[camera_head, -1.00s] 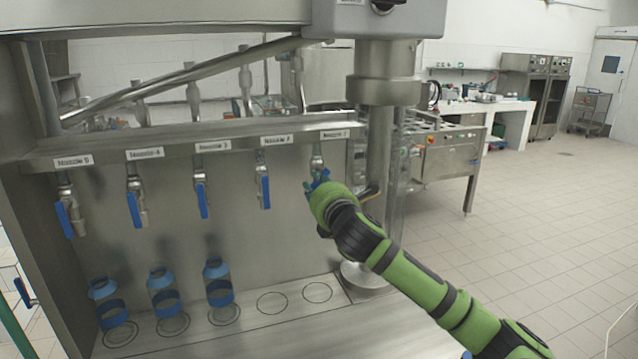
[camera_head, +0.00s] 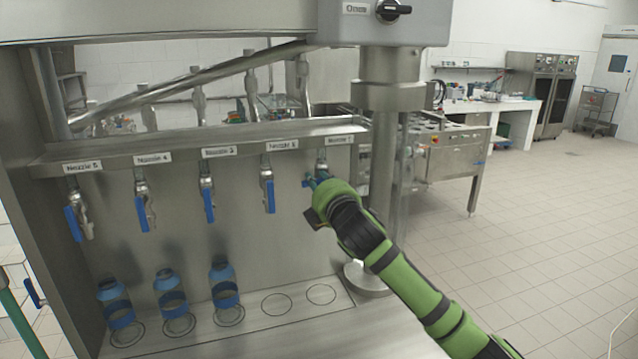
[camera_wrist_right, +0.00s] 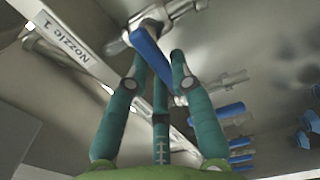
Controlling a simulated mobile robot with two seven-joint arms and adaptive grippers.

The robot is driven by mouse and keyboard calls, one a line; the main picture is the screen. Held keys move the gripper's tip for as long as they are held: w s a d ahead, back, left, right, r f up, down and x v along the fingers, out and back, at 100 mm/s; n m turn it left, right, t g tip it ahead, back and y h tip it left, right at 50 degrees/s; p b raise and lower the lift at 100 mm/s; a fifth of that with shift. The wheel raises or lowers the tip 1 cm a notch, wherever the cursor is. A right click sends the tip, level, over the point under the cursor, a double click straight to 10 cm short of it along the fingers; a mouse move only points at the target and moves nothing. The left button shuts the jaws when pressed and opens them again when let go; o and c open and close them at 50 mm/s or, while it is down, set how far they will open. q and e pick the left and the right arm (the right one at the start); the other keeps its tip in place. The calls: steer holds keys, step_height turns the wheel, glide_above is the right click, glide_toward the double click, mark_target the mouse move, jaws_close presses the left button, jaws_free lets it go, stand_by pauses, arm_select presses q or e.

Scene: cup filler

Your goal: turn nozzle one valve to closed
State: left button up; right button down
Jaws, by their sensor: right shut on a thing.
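The nozzle one valve has a metal body (camera_head: 322,156) under the rightmost label in the head view. My right gripper (camera_head: 314,181), with teal fingers, is right below it and hides most of its handle. In the right wrist view the valve's blue handle (camera_wrist_right: 151,54) extends from its metal body (camera_wrist_right: 152,18), beside the "Nozzle 1" label (camera_wrist_right: 62,43). The fingers of my right gripper (camera_wrist_right: 158,57) are shut on this handle, its free end between them. My left gripper is not in view.
Several other valves with blue handles hang to the left, the nearest (camera_head: 270,196) close to my gripper. Blue bottles (camera_head: 224,285) stand below on the filler's ledge (camera_head: 252,300); two ringed spots at its right are empty. A vertical metal column (camera_head: 382,160) stands just right of my gripper.

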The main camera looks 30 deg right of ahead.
steer(key=shift+r+m, duration=0.1)
steer(key=shift+m, duration=0.2)
steer(key=c, duration=1.1)
jaws_free()
steer(key=shift+o, duration=0.2)
steer(key=shift+s, duration=0.1)
steer(key=v, duration=1.2)
